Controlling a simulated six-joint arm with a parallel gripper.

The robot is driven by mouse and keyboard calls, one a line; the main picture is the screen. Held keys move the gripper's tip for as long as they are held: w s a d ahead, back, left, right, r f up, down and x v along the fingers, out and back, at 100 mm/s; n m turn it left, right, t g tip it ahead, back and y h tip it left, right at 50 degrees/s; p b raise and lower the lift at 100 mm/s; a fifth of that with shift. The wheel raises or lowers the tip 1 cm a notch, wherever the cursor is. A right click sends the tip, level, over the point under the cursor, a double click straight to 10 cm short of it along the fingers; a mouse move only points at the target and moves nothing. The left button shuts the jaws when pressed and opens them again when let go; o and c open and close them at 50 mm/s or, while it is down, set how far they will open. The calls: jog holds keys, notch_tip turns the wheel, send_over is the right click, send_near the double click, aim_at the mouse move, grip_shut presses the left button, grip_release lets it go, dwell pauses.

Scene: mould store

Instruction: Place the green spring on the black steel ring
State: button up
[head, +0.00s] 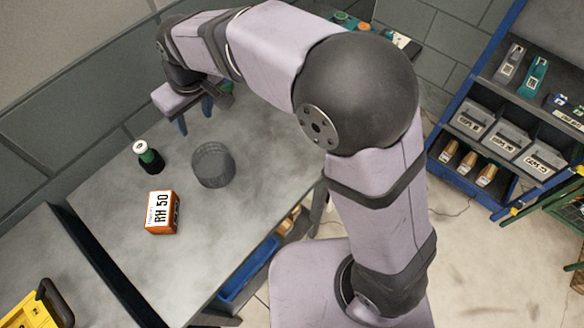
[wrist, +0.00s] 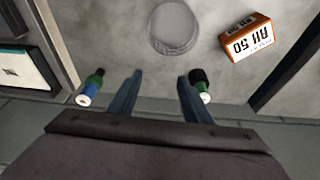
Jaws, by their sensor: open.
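My gripper (wrist: 160,75) is open with nothing between its blue fingers. In the head view it is above the far end of the table (head: 194,116). A short upright piece with a black base, green middle and pale top (head: 148,156) stands on the table; it shows beside the right finger in the wrist view (wrist: 202,84). A second piece, black, green and blue with a pale end (wrist: 91,87), is left of the fingers. In the head view its green part (head: 227,87) is mostly hidden by my gripper. I cannot tell which green part is the spring or which black part the steel ring.
A round grey wire-mesh holder (head: 213,165) stands mid-table. A wall runs along the table's left and far sides. The table (head: 200,265) is bare around the box. A shelf rack (head: 500,130) is at right.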

jog(key=d+f+m+h, duration=0.1)
jog(key=d+f+m, duration=0.2)
jog(key=d, duration=1.1)
jog(key=s+d+f+m+g, duration=0.1)
jog(key=s+d+f+m, duration=0.1)
jog(key=s+d, duration=0.5)
jog(key=s+d+f+m+g+h, duration=0.1)
jog(key=s+d+f+m, duration=0.2)
jog(key=s+d, duration=0.5)
jog(key=d, duration=0.3)
jog(key=shift+d+f, duration=0.15)
jog(key=shift+f, duration=0.25)
